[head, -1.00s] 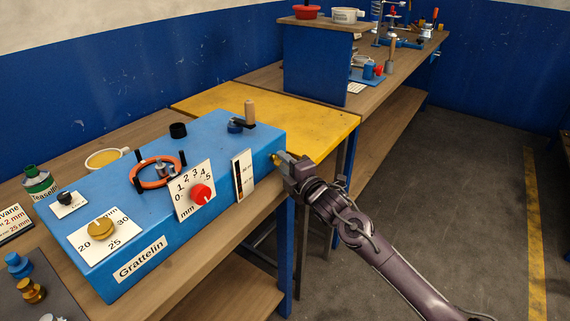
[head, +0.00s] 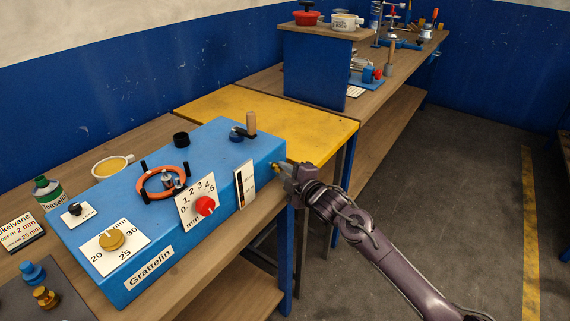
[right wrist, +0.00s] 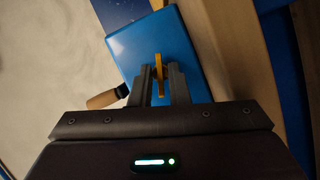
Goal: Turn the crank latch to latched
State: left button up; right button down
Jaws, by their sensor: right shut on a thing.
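The blue box labelled Grattelin (head: 150,205) stands on the wooden bench. A crank with an upright wooden handle (head: 251,123) and a dark arm is on its top, near the right end. The handle also shows in the right wrist view (right wrist: 102,99). My right gripper (head: 279,169) is at the box's right end. In the right wrist view, its fingers (right wrist: 158,80) are shut on a thin yellow lever (right wrist: 158,68) at that end, apart from the wooden handle. I cannot tell which of the two is the crank latch. My left gripper is out of view.
The box also carries an orange ring (head: 162,182), a red knob (head: 205,206) and a brass dial (head: 112,240). A yellow table (head: 300,125) adjoins the bench behind the box. The floor at the right is open.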

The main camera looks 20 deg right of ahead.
jog(key=m+g+p, duration=0.1)
jog(key=m+p, duration=0.1)
jog(key=m+g+p, duration=0.1)
jog(key=m+p, duration=0.1)
jog(key=p, duration=0.1)
jog(key=shift+d+r+y, duration=0.1)
jog(key=shift+r+y, duration=0.2)
jog(key=shift+r, duration=0.05)
jog(key=shift+m+g+y+p, duration=0.3)
jog(key=shift+m+g+p, duration=0.2)
jog(key=shift+m+p, duration=0.3)
jog(key=shift+w+d+f+m+g+y+p, duration=0.1)
jog(key=shift+m+g+y+p, duration=0.3)
jog(key=shift+m+p, duration=0.4)
jog(key=shift+f+m+g+y+p, duration=0.1)
jog(key=shift+m+g+y+p, duration=0.35)
jog(key=shift+m, duration=0.65)
jog(key=c, duration=1.6)
grip_release()
jog(key=shift+d, duration=0.1)
